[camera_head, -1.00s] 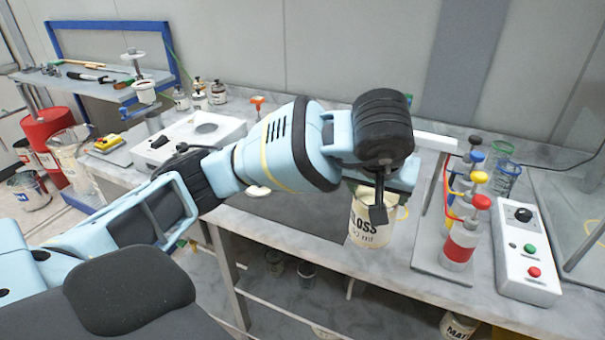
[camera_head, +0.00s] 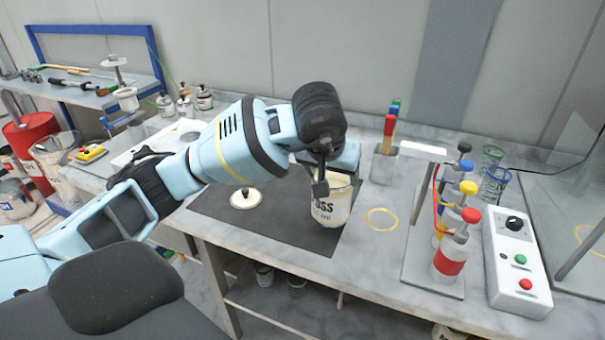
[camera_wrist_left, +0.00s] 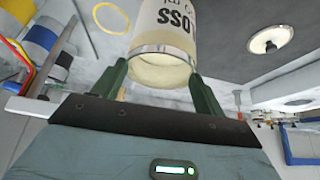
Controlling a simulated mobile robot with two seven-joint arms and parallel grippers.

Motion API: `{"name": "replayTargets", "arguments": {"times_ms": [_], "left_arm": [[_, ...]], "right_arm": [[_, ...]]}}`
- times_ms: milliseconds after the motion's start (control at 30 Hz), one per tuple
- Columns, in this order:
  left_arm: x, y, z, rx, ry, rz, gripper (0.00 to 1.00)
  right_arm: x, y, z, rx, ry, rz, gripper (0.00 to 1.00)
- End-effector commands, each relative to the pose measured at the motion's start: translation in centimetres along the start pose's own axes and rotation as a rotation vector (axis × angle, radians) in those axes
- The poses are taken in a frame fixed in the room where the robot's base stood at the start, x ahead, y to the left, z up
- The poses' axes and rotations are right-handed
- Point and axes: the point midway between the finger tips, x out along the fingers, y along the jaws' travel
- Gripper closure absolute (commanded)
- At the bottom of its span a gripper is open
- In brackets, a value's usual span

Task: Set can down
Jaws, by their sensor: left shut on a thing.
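A cream can (camera_head: 331,203) with black "GLOSS" lettering shows in the head view at the right edge of the dark grey mat (camera_head: 275,226). My left gripper (camera_head: 325,183) is shut on the can and partly hides its top and left side. In the left wrist view the can (camera_wrist_left: 165,45) sits between the two green fingers (camera_wrist_left: 160,85), with its metal rim toward the gripper. The can looks about upright. I cannot tell whether its base touches the mat. My right gripper is not in view.
A yellow ring (camera_head: 381,219) is marked on the bench right of the can. A pump stand (camera_head: 455,230) and a button box (camera_head: 518,262) stand further right. A white lid (camera_head: 245,198) lies on the mat. A holder with coloured handles (camera_head: 386,155) stands behind.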

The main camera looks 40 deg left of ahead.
Motion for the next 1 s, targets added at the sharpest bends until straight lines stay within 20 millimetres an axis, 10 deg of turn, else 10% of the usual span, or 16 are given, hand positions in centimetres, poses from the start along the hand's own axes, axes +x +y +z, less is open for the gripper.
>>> {"name": "replayTargets", "arguments": {"times_ms": [300,1000], "left_arm": [[1.2,-5.0,-1.6,-0.002,0.004,0.001,0.85],[4.7,-6.6,-0.4,0.0,0.006,0.003,0.85]], "right_arm": [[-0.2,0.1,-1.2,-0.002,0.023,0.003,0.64],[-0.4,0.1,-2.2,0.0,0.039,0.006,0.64]]}}
